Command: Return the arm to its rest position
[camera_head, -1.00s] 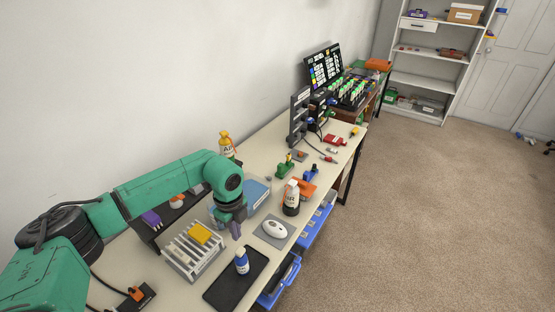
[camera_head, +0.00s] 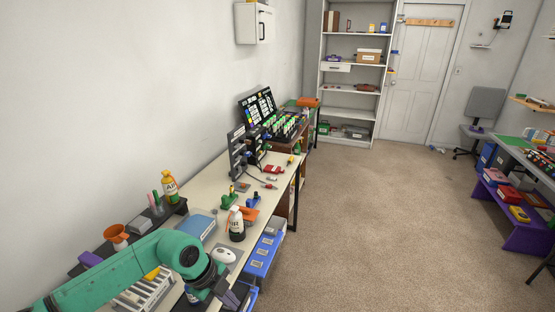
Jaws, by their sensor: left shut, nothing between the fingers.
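My left arm (camera_head: 115,278), green with a dark wrist, comes in from the lower left and reaches over the front part of the workbench (camera_head: 215,178). My left gripper (camera_head: 232,298) is at the bottom edge of the picture, shut and empty, near the bench's front edge and below the white mouse (camera_head: 224,255). The arm hides part of the white slotted rack (camera_head: 148,295) and the things around it. My right gripper is not in view.
A dark-bottomed white bottle (camera_head: 237,225) stands beyond the mouse. Blue bins (camera_head: 263,255) hang at the bench's front side. An orange-capped bottle (camera_head: 169,187) stands near the wall. The carpet (camera_head: 385,230) to the right is clear.

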